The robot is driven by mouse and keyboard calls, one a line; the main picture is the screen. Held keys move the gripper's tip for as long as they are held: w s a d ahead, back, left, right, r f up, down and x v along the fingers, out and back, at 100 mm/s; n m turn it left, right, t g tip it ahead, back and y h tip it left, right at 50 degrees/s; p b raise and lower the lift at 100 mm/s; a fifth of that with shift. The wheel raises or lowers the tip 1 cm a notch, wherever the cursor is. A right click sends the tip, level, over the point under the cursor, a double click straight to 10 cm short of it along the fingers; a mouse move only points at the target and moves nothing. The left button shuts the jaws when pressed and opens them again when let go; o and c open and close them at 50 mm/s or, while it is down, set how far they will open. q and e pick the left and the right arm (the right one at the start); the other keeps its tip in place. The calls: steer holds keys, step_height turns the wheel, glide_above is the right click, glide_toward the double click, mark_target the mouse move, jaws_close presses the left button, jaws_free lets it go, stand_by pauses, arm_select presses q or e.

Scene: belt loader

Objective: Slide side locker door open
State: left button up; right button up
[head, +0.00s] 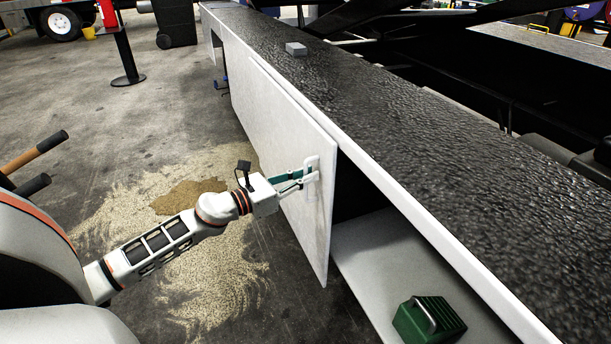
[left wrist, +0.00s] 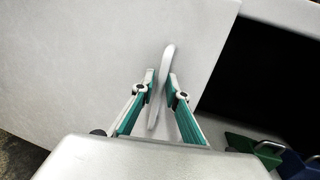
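The white side locker door (head: 280,140) hangs along the side of the loader, with a dark opening (head: 352,190) to its right. It stands partly open. Its pale upright handle (head: 312,178) is near the door's right edge; in the left wrist view the handle (left wrist: 166,62) rises, slightly tilted, between two green-and-grey fingers. My left gripper (head: 305,179) is at the handle, with a finger close on each side, and appears shut on it. It also shows in the left wrist view (left wrist: 160,80). My right gripper is not in view.
A green case (head: 428,320) with a grey handle sits on the locker floor (head: 400,262); a blue item (left wrist: 295,165) is beside it in the left wrist view. A small grey block (head: 296,49) lies on the black top. A sandy spill (head: 205,255) covers the ground below my arm.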

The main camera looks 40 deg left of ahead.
arm_select(q)
steer(key=shift+s, duration=0.1)
steer(key=s+a, duration=0.2)
steer(key=s, duration=0.9)
steer(key=shift+s+a, duration=0.15)
steer(key=shift+s, duration=0.15)
